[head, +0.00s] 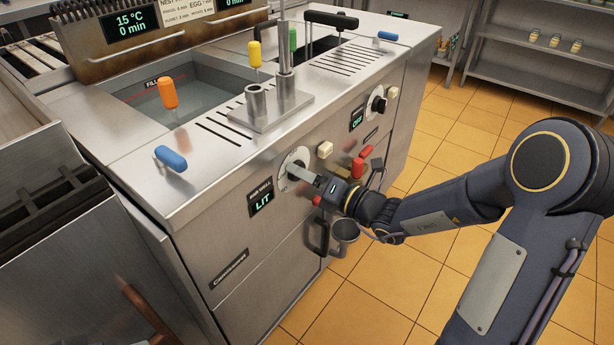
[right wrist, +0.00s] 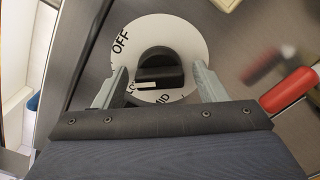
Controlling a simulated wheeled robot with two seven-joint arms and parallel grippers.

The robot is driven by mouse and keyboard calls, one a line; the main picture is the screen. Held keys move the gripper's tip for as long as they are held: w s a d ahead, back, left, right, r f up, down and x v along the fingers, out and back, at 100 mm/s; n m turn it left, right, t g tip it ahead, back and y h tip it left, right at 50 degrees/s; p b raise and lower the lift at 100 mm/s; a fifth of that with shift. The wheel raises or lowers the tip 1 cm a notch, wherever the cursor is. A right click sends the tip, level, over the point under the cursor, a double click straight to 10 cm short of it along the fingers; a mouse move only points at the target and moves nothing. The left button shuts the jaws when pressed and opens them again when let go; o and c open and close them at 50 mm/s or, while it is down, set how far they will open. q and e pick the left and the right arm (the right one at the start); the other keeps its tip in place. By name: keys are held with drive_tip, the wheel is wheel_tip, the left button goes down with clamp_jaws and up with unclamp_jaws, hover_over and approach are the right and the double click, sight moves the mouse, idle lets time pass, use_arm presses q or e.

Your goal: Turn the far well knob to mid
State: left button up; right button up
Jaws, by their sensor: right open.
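The well knob (right wrist: 160,70) is black with a white mark and sits on a round white dial (right wrist: 190,40) on the counter's front. The dial shows OFF at upper left and MID at the bottom; lettering partly covered by my finger lies between them. The white mark points left, toward that covered lettering. My right gripper (right wrist: 160,84) is open, one finger on each side of the knob; contact cannot be told. In the head view the right gripper (head: 303,173) reaches the dial (head: 287,161), above a display (head: 262,204) reading LIT. My left gripper is not in view.
A second black knob (head: 378,104) is farther right, by a display (head: 357,119) reading OFF. The tiled floor (head: 420,290) on the right is clear.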

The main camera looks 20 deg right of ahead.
drive_tip(key=shift+c, duration=0.3)
drive_tip(key=c, duration=0.9)
drive_tip(key=n+b, duration=0.3)
drive_tip(key=n, duration=0.1)
drive_tip(key=shift+f, duration=0.2)
drive_tip(key=n+b, duration=0.2)
drive_tip(key=n, duration=0.1)
drive_tip(key=n+b, duration=0.6)
drive_tip(key=b, duration=0.1)
drive_tip(key=shift+r+n+b, duration=0.15)
drive_tip(key=shift+n+b, duration=1.3)
drive_tip(key=shift+n, duration=0.05)
